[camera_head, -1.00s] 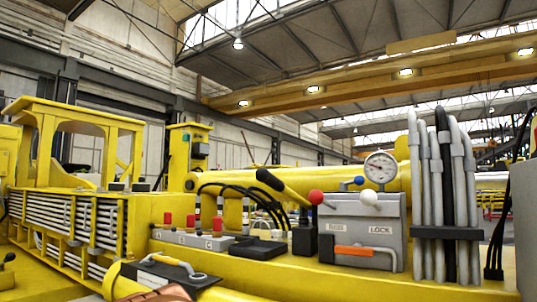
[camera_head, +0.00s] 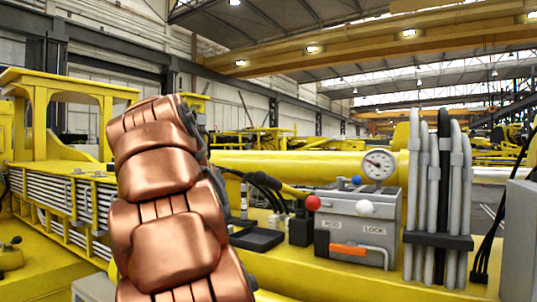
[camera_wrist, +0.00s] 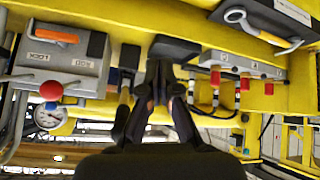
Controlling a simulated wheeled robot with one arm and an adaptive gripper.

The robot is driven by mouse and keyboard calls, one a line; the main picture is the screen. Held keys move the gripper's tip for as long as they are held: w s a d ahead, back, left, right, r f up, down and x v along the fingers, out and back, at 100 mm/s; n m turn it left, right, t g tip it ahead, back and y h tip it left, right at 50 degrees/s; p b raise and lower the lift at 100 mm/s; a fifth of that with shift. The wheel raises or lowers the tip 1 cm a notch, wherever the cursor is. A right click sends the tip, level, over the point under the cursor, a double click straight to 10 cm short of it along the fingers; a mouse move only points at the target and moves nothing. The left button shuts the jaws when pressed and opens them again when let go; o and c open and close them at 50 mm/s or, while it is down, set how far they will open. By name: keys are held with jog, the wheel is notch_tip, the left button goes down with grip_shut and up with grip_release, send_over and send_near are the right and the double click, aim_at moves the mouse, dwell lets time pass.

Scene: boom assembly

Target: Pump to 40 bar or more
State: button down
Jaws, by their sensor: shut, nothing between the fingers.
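The grey valve box (camera_head: 358,222) carries a round pressure gauge (camera_head: 378,164) on top. Its needle points up-left; the scale is too small to read. A red ball knob (camera_head: 313,203), a white knob (camera_head: 365,207) and a blue knob (camera_head: 356,180) sit on the box. An orange handle (camera_head: 347,250) is on its front. A yellow lever (camera_head: 292,191) with a black grip (camera_head: 262,180) slants left of the box. In the wrist view my gripper (camera_wrist: 163,72) is shut and empty, between the box (camera_wrist: 62,62) and the red buttons. My arm hides it in the head view.
Several grey upright pipes (camera_head: 420,195) stand right of the box. A black tray (camera_head: 257,238) lies left of it on the yellow deck (camera_head: 310,282). Black hoses run nearby.

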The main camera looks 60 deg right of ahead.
jog(key=s+d+r+m+h+p, duration=0.1)
jog(key=s+d+r+m+p, duration=0.1)
jog(key=r, duration=0.7)
jog(key=s+d+r+m+h+p, duration=0.2)
jog(key=d+r+m+p, duration=0.2)
jog(key=r, duration=0.6)
jog(key=shift+d+h, duration=0.3)
jog(key=shift+d, duration=0.45)
jog(key=shift+s+d+f+g, duration=0.1)
jog(key=shift+s+d+g, duration=0.05)
jog(key=shift+d+g, duration=0.15)
send_over(272, 178)
notch_tip(272, 178, down, 6)
jog(key=shift+w+a+f, duration=0.15)
jog(key=shift+a+f, duration=0.05)
jog(key=shift+f, duration=0.5)
jog(key=shift+w+a+f, duration=0.15)
jog(key=shift+a+f, duration=0.05)
jog(key=shift+f, duration=0.5)
jog(key=shift+f, duration=0.15)
